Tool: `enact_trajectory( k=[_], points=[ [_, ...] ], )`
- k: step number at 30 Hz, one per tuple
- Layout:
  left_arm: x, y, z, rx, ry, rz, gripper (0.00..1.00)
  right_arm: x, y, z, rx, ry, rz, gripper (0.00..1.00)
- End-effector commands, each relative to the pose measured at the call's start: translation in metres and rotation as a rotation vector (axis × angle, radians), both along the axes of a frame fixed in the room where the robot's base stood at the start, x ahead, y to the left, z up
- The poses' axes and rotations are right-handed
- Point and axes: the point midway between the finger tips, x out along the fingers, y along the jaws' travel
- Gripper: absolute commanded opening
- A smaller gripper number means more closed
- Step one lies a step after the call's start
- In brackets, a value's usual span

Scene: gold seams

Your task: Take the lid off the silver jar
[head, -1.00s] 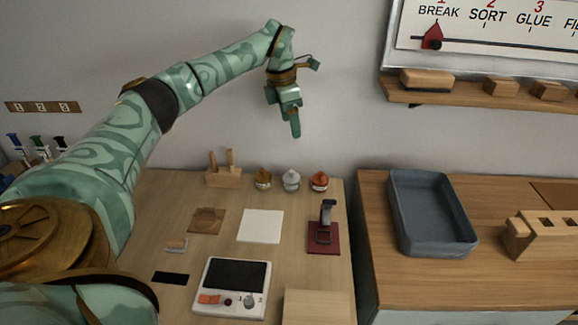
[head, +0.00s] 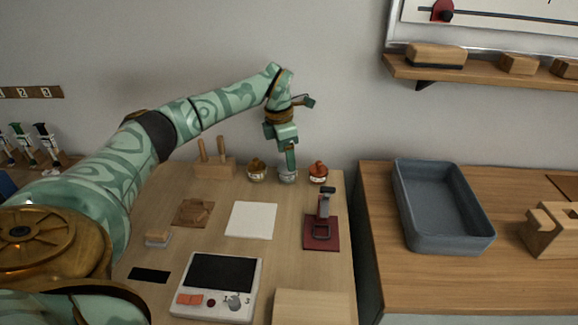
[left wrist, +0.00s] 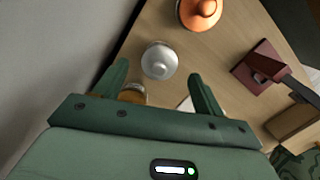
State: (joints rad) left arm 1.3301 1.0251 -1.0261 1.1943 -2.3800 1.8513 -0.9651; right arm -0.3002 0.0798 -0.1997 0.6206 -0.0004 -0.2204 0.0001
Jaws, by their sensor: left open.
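The silver jar (head: 288,177) stands at the back of the wooden table, between a gold jar (head: 256,170) and a copper-orange jar (head: 318,172). My left gripper (head: 291,168) hangs over it, pointing down, and hides its upper part in the head view. In the left wrist view the silver jar's round lid with its knob (left wrist: 159,61) shows from above, ahead of the two spread green fingers. My left gripper (left wrist: 160,78) is open and empty. I cannot tell whether the fingertips touch the lid. My right gripper is not in view.
The orange jar (left wrist: 200,10) stands close on one side, and the gold jar (left wrist: 132,93) is partly hidden behind a finger. A wooden block with two pegs (head: 214,167) stands to the left. A white square (head: 251,220) and a dark red stand (head: 321,232) lie nearer.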

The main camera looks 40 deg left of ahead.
Motion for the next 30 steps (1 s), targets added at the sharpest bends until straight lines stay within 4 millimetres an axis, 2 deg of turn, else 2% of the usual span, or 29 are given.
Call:
enact_trajectory(
  k=[1, 3, 11, 16, 26, 30],
  points=[
    [0.001, 0.0, -0.018, 0.0, 0.008, 0.0, 0.7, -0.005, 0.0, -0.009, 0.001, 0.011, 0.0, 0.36],
    [0.002, -0.001, -0.027, 0.0, 0.008, 0.0, 0.7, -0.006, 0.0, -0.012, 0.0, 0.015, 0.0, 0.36],
    [0.002, -0.001, -0.027, 0.0, 0.001, 0.0, 0.7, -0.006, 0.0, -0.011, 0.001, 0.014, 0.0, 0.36],
    [0.002, -0.001, -0.027, 0.0, 0.001, 0.0, 0.23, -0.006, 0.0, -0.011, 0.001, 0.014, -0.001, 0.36],
    [0.002, -0.001, -0.027, 0.0, 0.002, 0.0, 0.22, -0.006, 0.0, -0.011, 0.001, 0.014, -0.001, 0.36],
    [0.002, -0.001, -0.02, 0.0, 0.0, 0.0, 0.22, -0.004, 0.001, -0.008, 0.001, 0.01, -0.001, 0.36]
  ],
)
